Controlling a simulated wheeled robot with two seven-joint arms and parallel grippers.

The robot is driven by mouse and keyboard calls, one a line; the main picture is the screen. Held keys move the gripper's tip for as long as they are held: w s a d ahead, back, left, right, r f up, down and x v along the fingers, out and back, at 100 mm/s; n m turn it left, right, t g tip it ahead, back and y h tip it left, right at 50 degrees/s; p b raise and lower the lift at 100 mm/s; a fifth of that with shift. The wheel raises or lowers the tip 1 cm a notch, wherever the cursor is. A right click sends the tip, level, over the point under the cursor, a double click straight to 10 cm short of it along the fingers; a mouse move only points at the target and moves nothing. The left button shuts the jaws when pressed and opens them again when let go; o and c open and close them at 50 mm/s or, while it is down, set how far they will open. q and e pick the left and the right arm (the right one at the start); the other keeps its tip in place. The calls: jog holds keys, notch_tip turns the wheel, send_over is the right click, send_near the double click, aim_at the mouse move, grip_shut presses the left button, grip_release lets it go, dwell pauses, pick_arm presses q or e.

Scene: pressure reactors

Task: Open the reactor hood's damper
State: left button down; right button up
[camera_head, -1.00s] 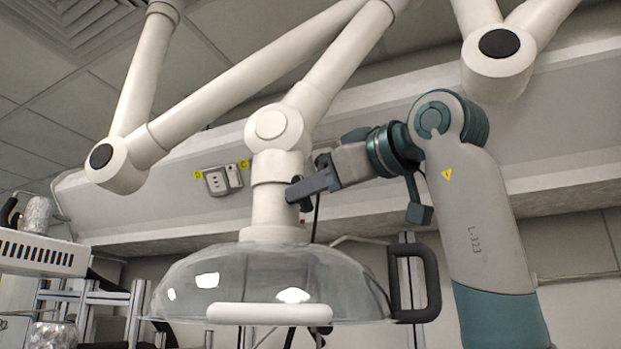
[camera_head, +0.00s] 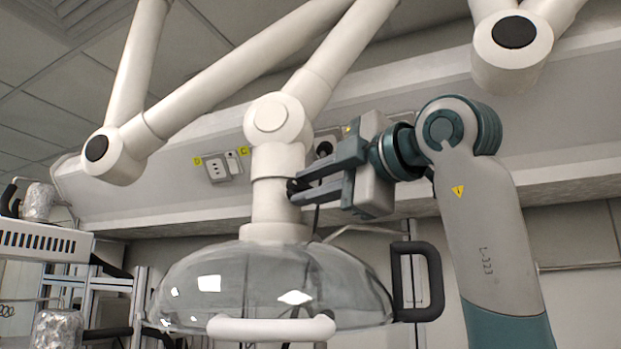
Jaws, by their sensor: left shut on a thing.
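The reactor hood (camera_head: 270,285) is a clear dome hanging from a white neck (camera_head: 277,200) on a jointed white arm. The damper's small black knob (camera_head: 292,186) sits on the right side of this neck. My left gripper (camera_head: 300,189) reaches it from the right, with its two fingers one above the other. The fingers are shut on the knob and hide most of it. My right gripper is not in view.
A black handle (camera_head: 434,283) juts from the dome's right side, and a white bar handle (camera_head: 271,328) runs along its front. Other white hood arms (camera_head: 512,50) hang at the upper right and left. Wall sockets (camera_head: 222,167) and a shelf unit with foil-wrapped items (camera_head: 40,201) are behind, left.

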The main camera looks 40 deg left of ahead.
pick_arm(q)
jog(key=shift+n, duration=1.2)
jog(key=c, duration=1.7)
grip_release()
jog(key=shift+d+f, duration=0.1)
jog(key=shift+d, duration=0.5)
jog(key=shift+s+d+b, duration=0.35)
jog(key=shift+d+b, duration=0.4)
jog(key=shift+d, duration=1.95)
jog(key=shift+s+d+b, duration=0.4)
jog(key=shift+d+b, duration=0.35)
jog(key=shift+d, duration=1.9)
jog(key=shift+s+d+b, duration=0.35)
jog(key=shift+d+b, duration=0.4)
jog(key=shift+d, duration=1.95)
